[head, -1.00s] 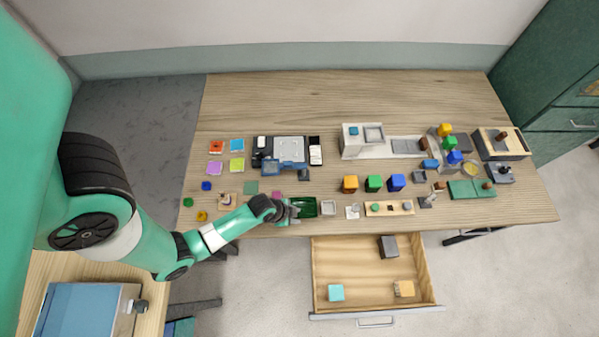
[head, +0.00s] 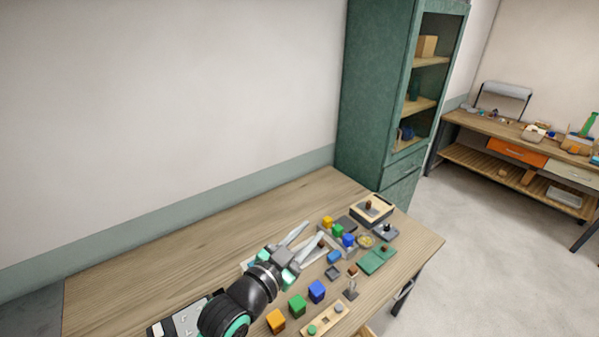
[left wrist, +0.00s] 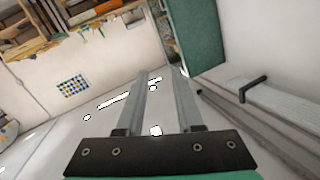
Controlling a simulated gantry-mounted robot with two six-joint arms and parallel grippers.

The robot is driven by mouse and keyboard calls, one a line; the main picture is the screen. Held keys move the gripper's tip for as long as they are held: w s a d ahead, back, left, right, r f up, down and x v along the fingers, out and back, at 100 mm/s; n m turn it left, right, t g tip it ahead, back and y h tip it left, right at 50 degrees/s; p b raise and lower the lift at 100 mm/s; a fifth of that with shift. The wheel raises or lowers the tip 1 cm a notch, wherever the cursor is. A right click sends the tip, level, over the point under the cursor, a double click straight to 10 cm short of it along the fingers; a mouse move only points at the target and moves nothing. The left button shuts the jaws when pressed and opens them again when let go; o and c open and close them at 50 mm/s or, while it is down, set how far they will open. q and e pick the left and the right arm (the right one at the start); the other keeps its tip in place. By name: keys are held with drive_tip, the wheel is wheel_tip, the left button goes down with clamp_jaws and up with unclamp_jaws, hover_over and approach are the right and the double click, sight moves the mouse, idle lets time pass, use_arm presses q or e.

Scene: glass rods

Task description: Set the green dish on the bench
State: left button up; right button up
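My left gripper (head: 314,231) is held above the bench (head: 150,262), its two pale fingers spread apart with nothing between them. The left wrist view also shows its fingers apart and empty (left wrist: 158,74). The green dish that lay at the bench's front edge earlier is outside the head view now, and I do not see it in the left wrist view. My right gripper is not in view.
Orange (head: 276,321), green (head: 297,305) and blue (head: 317,291) blocks stand near the gripper. A flat green board (head: 374,262) lies at the bench's right. A green cabinet (head: 372,95) stands behind. The bench's back left is clear.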

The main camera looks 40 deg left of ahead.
use_arm(q)
drive_tip(key=s+d+r+t+h, duration=0.1)
drive_tip(key=d+r+t, duration=0.2)
drive_tip(key=r, duration=0.7)
drive_tip(key=s+d+r+t+h, duration=0.1)
drive_tip(key=s+d+r+t, duration=0.15)
drive_tip(key=r, duration=0.85)
drive_tip(key=s+d+r+t+h, duration=0.1)
drive_tip(key=s+d+r+t, duration=0.1)
drive_tip(key=s+r, duration=0.3)
drive_tip(key=s+d+r+n+t+h, duration=0.1)
drive_tip(key=s+d+r+t, duration=0.1)
drive_tip(key=r, duration=0.8)
drive_tip(key=s+t, duration=0.1)
drive_tip(key=s, duration=0.1)
drive_tip(key=shift+s+r, duration=0.25)
drive_tip(key=shift+s, duration=0.1)
drive_tip(key=shift+d, duration=0.15)
